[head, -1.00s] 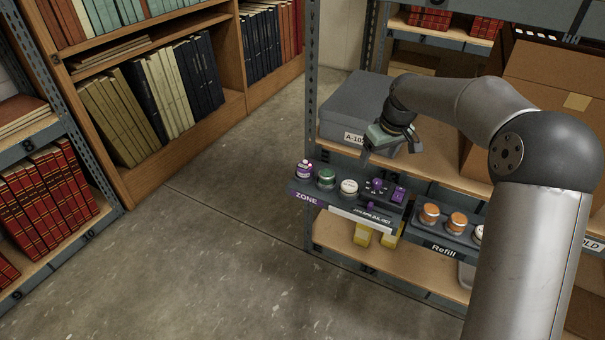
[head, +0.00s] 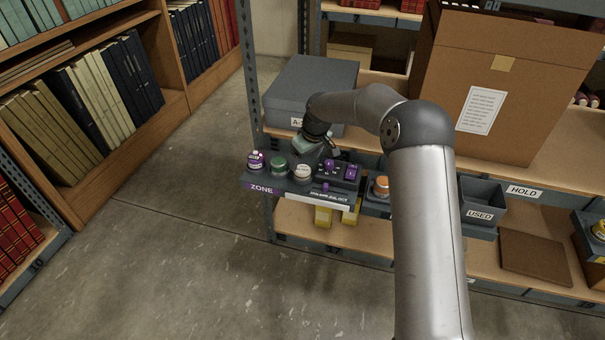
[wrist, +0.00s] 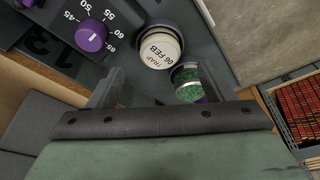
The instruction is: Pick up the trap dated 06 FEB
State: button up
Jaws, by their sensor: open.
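The trap dated 06 FEB (wrist: 158,47) is a round white jar with "TRAP 06 FEB" on its lid. In the head view the white jar (head: 303,171) stands on the dark ZONE tray (head: 247,183), right of a green-topped jar (head: 278,165). The green jar (wrist: 187,82) also shows in the wrist view, near the right finger. My gripper (wrist: 160,90) is open and empty. It hangs above and behind the trap in the head view (head: 320,152), and the trap lies ahead of the fingers, not between them.
A purple-topped jar (head: 255,160) stands at the tray's left end. A purple dial (wrist: 91,35) sits beside the trap. A grey box (head: 310,82) stands behind, and an orange-lidded jar (head: 381,187) and a USED bin (head: 480,213) are to the right. The floor in front is clear.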

aim_at(302, 169)
jog(key=x, duration=0.5)
jog(key=c, duration=1.1)
jog(key=shift+o, duration=0.2)
